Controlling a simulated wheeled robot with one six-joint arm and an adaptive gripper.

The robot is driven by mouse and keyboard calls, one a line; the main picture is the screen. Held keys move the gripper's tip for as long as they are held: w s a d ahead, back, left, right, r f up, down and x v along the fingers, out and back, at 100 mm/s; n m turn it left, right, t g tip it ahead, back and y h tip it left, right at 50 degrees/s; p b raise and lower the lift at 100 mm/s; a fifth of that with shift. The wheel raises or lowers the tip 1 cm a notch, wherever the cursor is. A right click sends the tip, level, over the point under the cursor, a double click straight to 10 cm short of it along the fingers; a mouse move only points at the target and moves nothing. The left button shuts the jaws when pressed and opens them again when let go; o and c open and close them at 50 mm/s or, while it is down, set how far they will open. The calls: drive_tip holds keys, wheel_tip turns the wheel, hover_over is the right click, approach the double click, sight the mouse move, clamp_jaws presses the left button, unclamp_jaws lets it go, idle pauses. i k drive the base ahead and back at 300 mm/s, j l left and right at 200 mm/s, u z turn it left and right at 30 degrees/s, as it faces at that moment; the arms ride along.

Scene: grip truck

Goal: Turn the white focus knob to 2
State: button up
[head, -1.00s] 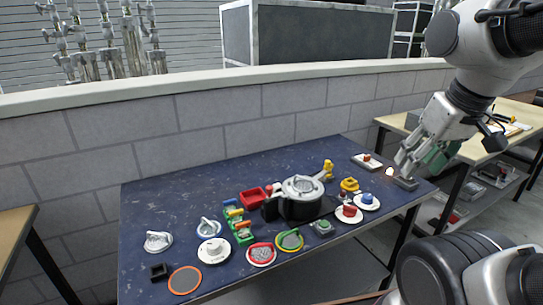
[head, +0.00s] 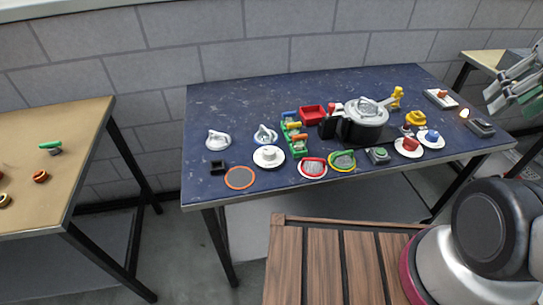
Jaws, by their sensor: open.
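A white knob (head: 269,153) stands on a round white dial plate (head: 262,163) near the front of the dark blue table, left of the middle. I take it to be the focus knob; its markings are too small to read. Part of my gripper (head: 494,98) shows at the right edge of the head view, far right of the knob, above the table's right end. It is open and touches nothing that I can see.
The blue table (head: 230,110) also holds a pot (head: 362,128), a red bin (head: 312,113), a red knob (head: 410,144) and a blue knob (head: 432,135) on white plates. A wooden table (head: 45,150) is at far left.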

sight(269, 154)
drive_tip(key=k+j+u, duration=0.1)
drive_tip(key=u, duration=0.3)
drive_tip(key=k+j+u, duration=0.1)
drive_tip(key=u, duration=0.25)
drive_tip(key=k+j+u, duration=0.1)
drive_tip(key=u, duration=0.3)
